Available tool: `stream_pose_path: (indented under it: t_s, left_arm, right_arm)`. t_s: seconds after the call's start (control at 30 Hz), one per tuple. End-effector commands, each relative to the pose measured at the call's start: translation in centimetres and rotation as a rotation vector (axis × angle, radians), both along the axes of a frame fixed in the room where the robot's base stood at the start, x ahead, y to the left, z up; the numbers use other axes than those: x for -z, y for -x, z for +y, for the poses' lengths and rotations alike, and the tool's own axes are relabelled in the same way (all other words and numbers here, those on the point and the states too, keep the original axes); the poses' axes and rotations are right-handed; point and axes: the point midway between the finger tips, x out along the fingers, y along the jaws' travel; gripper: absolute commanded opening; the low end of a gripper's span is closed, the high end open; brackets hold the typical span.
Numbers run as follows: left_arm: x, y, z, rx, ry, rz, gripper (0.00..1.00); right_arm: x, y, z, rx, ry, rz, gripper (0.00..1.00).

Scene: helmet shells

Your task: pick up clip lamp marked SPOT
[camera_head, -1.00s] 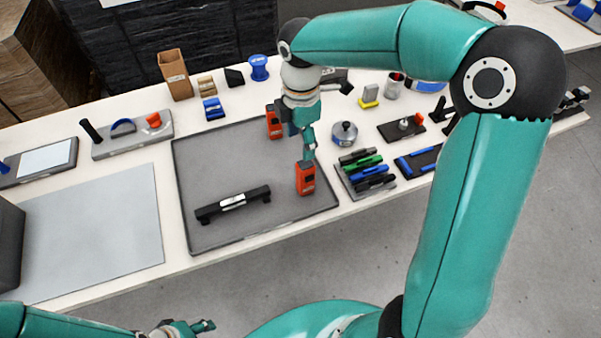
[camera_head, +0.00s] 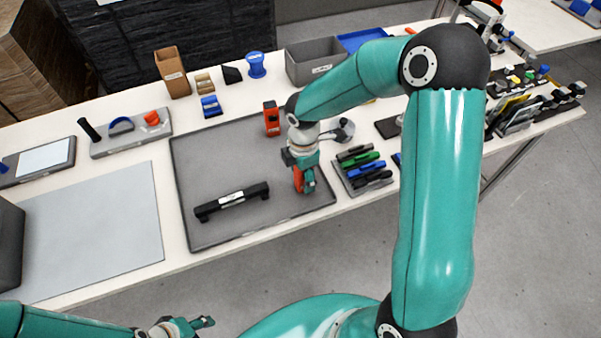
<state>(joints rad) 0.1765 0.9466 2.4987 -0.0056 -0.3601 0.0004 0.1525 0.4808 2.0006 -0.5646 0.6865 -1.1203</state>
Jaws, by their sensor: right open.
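Two orange box-shaped things that look like clip lamps are on the grey mat (camera_head: 200,165); I cannot read a SPOT mark on either. The far orange lamp (camera_head: 271,118) stands near the mat's back right corner. The near orange lamp (camera_head: 298,181) is near the mat's right edge, partly hidden by my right gripper (camera_head: 306,184). That gripper is open, pointing down right at the near lamp; I cannot tell whether its fingers touch it. My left gripper (camera_head: 205,322) is at the bottom edge, away from the table, and its jaws are too small to judge.
A black bar with a white label (camera_head: 232,201) lies on the mat. A tray of green, blue and black tools (camera_head: 363,168) sits close to the right of my gripper. A round metal object (camera_head: 342,130) stands behind it. A grey bin (camera_head: 315,60) is at the back.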

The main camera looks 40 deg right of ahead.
Motion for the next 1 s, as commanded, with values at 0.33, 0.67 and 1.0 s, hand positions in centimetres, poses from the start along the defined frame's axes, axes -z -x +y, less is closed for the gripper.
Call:
stream_pose_path:
  t_s: [0.33, 0.67, 1.0]
  left_arm:
    - [-0.02, 0.01, 0.0, 0.0, 0.0, 0.0, 0.46]
    - [-0.02, 0.01, 0.0, 0.0, 0.0, 0.0, 0.46]
    - [-0.02, 0.01, 0.0, 0.0, 0.0, 0.0, 0.46]
  right_arm:
    - [0.63, 0.0, -0.02, 0.0, -0.001, -0.001, 0.58]
    - [0.59, -0.02, 0.0, 0.0, 0.0, -0.001, 0.03]
    - [0.41, -0.07, 0.01, 0.0, 0.0, -0.002, 0.0]
